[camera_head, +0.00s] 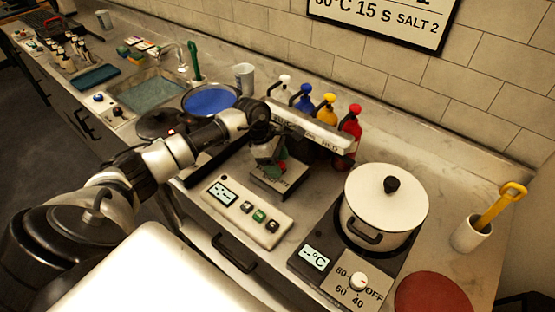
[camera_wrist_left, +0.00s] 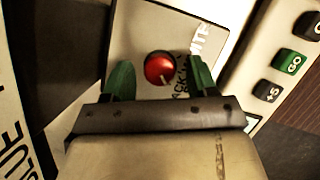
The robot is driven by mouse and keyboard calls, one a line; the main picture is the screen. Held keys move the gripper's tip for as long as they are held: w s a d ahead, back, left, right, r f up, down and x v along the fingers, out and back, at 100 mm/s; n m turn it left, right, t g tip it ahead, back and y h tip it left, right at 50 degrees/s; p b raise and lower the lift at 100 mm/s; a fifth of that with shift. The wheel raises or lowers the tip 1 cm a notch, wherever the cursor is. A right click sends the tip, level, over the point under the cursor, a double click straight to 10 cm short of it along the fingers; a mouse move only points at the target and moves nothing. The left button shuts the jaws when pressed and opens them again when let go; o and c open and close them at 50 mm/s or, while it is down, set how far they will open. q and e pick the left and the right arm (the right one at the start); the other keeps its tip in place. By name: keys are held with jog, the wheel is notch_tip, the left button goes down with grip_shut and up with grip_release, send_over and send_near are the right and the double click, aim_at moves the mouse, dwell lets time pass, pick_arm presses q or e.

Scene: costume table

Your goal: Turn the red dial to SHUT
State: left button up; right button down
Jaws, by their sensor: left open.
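The red dial (camera_wrist_left: 159,68) is a round knob on a pale plate (camera_wrist_left: 140,30) in the left wrist view. Partial lettering shows beside it, including "ACK" to its lower right. I cannot read SHUT or tell for sure where the dial points. My left gripper (camera_wrist_left: 160,80) is open, with one green fingertip on each side of the dial, apparently not closed on it. In the head view my left gripper (camera_head: 270,160) is low over the small plate and mostly hides the dial. My right gripper is not in view.
A button panel (camera_head: 247,212) lies just in front. A labelled bar (camera_head: 312,128) and several coloured bottles stand behind. A lidded white pot (camera_head: 384,205) on a hotplate is to the right. A blue bowl (camera_head: 210,100) is behind left.

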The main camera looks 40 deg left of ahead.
pick_arm(q)
jog(key=shift+c, duration=1.5)
jog(key=c, duration=0.6)
jog(key=shift+c, duration=0.2)
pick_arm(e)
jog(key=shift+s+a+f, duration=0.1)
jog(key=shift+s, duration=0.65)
pick_arm(q)
jog(key=shift+n, duration=0.4)
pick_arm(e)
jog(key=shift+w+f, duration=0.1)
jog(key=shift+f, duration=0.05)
pick_arm(q)
jog(key=shift+f+n+t+b, duration=0.1)
jog(key=shift+n+t+b, duration=0.5)
jog(key=shift+n, duration=0.4)
jog(key=n+y+b, duration=0.1)
jog(key=n, duration=0.2)
jog(key=n+t+y+b, duration=0.1)
jog(key=n, duration=0.2)
jog(key=shift+s+d, duration=0.1)
jog(key=shift+d, duration=0.05)
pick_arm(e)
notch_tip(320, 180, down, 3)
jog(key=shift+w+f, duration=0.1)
